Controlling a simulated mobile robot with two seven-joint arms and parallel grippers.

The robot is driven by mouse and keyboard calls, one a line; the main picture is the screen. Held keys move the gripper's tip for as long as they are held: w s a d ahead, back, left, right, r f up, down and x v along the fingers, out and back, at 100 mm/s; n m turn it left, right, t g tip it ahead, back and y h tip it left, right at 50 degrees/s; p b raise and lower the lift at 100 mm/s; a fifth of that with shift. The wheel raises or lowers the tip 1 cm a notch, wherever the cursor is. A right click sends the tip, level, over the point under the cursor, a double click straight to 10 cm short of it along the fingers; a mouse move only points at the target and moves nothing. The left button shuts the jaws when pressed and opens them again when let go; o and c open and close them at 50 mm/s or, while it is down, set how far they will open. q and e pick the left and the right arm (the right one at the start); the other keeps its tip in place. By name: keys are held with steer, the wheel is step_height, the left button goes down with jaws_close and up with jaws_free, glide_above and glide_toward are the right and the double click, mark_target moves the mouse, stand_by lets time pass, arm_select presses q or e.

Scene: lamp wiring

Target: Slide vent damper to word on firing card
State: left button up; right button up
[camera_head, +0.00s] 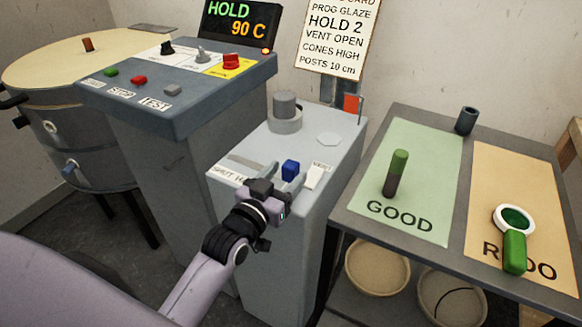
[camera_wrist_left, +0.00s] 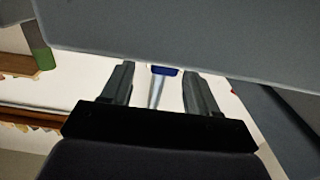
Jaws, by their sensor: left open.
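The vent damper's blue knob (camera_head: 290,169) stands above the front of the grey cabinet top. A label strip reading "SHUT H…" (camera_head: 228,174) runs along the front edge; my gripper hides its middle words. My left gripper (camera_head: 277,179) is open at the knob, over the strip. In the left wrist view, the blue knob (camera_wrist_left: 164,70) and its silver stem (camera_wrist_left: 156,93) show between the two open fingers (camera_wrist_left: 159,88); contact cannot be told. The firing card (camera_head: 338,38) on the wall reads "VENT OPEN". My right gripper is not in view.
A grey cylinder (camera_head: 285,112) stands behind the knob on the cabinet top. A control console (camera_head: 190,112) with switches is at left. A round kiln (camera_head: 40,72) is far left.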

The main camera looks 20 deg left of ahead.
mark_target(290, 172)
arm_select(q)
steer(key=shift+s+a, duration=0.1)
steer(key=shift+s, duration=1.65)
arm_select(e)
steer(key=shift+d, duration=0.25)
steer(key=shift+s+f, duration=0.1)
